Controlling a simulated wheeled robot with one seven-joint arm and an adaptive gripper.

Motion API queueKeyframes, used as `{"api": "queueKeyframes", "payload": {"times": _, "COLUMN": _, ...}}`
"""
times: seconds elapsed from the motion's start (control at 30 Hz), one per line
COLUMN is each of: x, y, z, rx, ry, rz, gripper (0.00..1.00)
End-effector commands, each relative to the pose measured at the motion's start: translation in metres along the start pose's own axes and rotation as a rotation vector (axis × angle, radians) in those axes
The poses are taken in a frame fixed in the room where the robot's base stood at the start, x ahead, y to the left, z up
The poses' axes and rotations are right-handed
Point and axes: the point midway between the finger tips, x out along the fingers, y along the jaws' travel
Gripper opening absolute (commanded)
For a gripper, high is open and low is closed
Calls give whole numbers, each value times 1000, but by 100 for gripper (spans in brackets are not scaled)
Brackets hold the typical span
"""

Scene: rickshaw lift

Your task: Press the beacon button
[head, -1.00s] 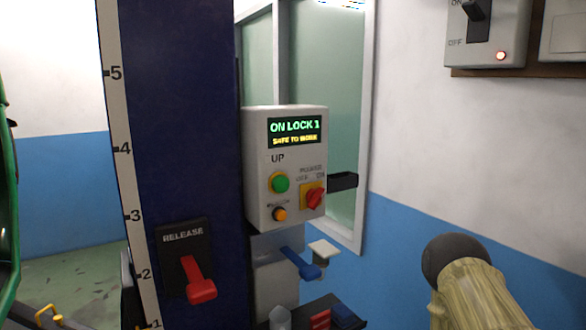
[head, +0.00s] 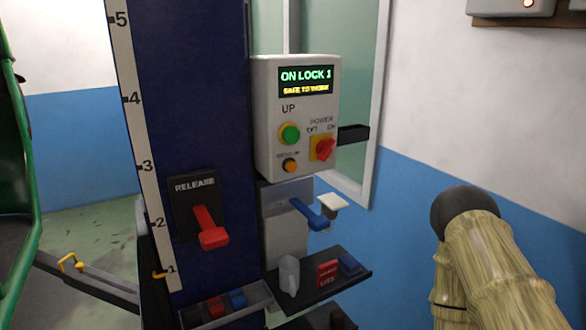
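The control box (head: 262,120) is on the right side of the dark blue lift column (head: 195,100). Its screen (head: 306,81) reads ON LOCK 1, SAFE TO WORK. The small orange button (head: 290,165) sits at the lower left of the box's face, under a small label that looks like BEACON. Above it is the green UP button (head: 290,133). To its right is the red POWER knob (head: 325,149) on a yellow plate. My arm shows at the lower right, apart from the box. My gripper is not in view.
A red RELEASE lever (head: 211,230) is on the column. A blue lever (head: 310,211) sticks out under the box. A dark shelf (head: 325,285) holds small items. A black bracket (head: 353,134) juts out right of the box. A green frame (head: 22,160) stands at far left.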

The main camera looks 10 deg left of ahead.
Motion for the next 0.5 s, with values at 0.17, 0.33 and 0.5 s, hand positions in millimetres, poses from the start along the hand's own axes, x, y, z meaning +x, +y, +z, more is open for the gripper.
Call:
{"api": "queueKeyframes", "payload": {"times": 0.17, "x": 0, "y": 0, "z": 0, "rx": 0, "ry": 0, "rz": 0, "gripper": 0}}
{"api": "queueKeyframes", "payload": {"times": 0.33, "x": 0, "y": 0, "z": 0, "rx": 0, "ry": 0, "rz": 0, "gripper": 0}}
{"api": "queueKeyframes", "payload": {"times": 0.5, "x": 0, "y": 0, "z": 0, "rx": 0, "ry": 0, "rz": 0, "gripper": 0}}
